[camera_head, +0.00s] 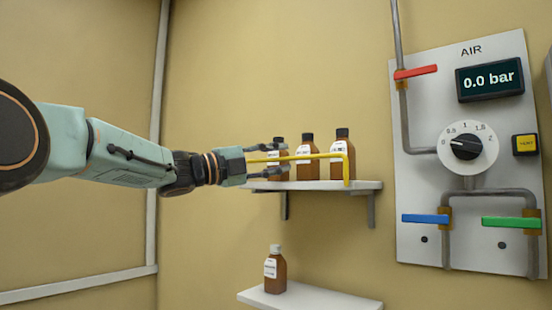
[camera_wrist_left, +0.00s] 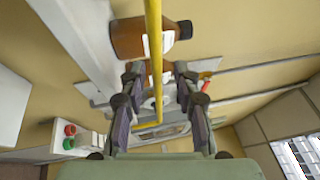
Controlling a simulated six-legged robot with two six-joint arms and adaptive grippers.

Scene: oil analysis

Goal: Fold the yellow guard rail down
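The yellow guard rail (camera_head: 318,157) runs level across the front of the upper shelf (camera_head: 365,185), before several brown bottles. Its right end bends down to the shelf. My left gripper (camera_head: 280,159) is at the rail's left part, with one finger above and one below it. In the wrist view the rail (camera_wrist_left: 155,60) passes between the fingers of my left gripper (camera_wrist_left: 157,75). The fingers are apart, with gaps on both sides of the rail. A brown bottle (camera_wrist_left: 128,40) lies close beyond the fingertips there. My right gripper is not in view.
A lower shelf (camera_head: 330,301) holds one brown bottle (camera_head: 275,272) with a white cap. To the right, an AIR panel (camera_head: 425,180) carries pipes, red, blue and green levers, a dial and a display reading 0.0 bar. Bare wall lies between shelf and panel.

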